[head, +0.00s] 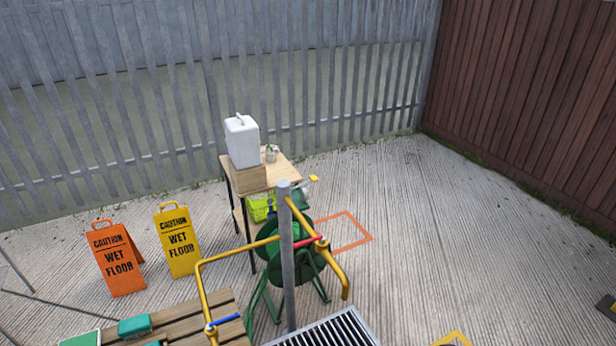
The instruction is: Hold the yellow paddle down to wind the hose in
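A green hose reel (275,272) on a green frame stands behind a grey upright post (286,265). The post and yellow tubes hide part of it. A small yellow piece (313,178) sticks out just right of the post's top; it may be the yellow paddle, but it is too small to be sure. I cannot make out a hose clearly. Neither of my grippers is in view.
Bent yellow tubes (240,249) with blue and red sections surround the post. A table (287,167) holding a white canister (241,141) stands behind. Orange (116,262) and yellow (177,240) wet-floor signs are left. A slatted bench (190,318) and grate (330,331) are in front.

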